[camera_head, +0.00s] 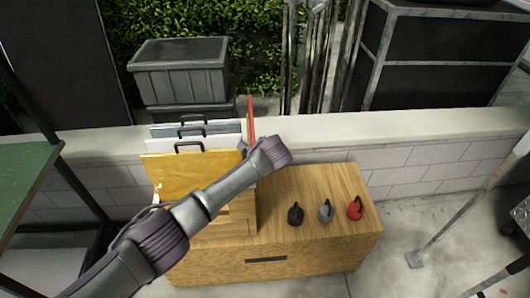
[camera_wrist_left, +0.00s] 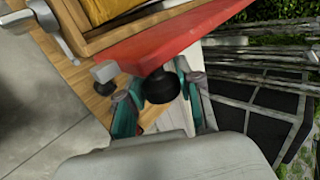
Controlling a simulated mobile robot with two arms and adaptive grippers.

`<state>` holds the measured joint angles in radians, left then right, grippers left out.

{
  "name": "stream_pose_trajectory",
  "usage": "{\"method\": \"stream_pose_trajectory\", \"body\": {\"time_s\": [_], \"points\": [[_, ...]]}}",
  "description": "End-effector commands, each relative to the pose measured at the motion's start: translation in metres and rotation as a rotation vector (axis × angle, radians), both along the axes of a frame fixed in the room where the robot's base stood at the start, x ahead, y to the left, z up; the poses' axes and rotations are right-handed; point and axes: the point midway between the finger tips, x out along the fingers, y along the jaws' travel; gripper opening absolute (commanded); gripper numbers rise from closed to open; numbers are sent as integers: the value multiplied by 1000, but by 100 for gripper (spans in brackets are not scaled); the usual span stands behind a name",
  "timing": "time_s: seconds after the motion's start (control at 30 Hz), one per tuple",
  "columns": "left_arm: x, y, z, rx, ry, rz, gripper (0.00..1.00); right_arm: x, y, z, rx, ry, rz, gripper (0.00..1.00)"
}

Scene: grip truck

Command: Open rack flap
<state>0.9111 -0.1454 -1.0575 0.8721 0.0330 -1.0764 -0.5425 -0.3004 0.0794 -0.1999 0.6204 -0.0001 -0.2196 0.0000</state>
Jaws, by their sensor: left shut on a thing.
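A wooden rack (camera_head: 240,212) stands on a wooden cabinet in the head view. A red flap (camera_head: 251,117) shows edge-on at the rack's right side. It shows large in the left wrist view (camera_wrist_left: 165,35), with a round black knob (camera_wrist_left: 160,88) on it. My left gripper (camera_wrist_left: 157,100) has its teal fingers either side of this knob and is shut on it. In the head view my left arm crosses in front of the rack and hides the gripper. Yellow (camera_head: 180,172), white and grey panels with black handles stand in the rack. My right gripper is not in view.
The wooden cabinet (camera_head: 310,195) carries black (camera_head: 295,214), grey (camera_head: 326,211) and red (camera_head: 355,208) small handled objects, right of the rack. A low wall (camera_head: 430,125) runs behind. A green-topped table (camera_head: 25,185) stands at left. Open floor lies at right.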

Motion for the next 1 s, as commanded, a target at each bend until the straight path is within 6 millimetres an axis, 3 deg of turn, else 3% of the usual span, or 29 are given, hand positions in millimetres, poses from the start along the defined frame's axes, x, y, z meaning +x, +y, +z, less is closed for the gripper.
{"method": "stream_pose_trajectory", "body": {"time_s": [0.37, 0.4, 0.53, 1.0], "points": [[0, 0, 0, 2, 0, -1, 0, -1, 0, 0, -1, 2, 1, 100], [0, 0, 0, 1, 0, -1, 40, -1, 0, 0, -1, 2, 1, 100], [0, 0, 0, 2, 0, -1, 62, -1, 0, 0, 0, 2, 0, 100], [-7, -1, 6, 0, 0, -1, 62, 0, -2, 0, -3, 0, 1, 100]]}}
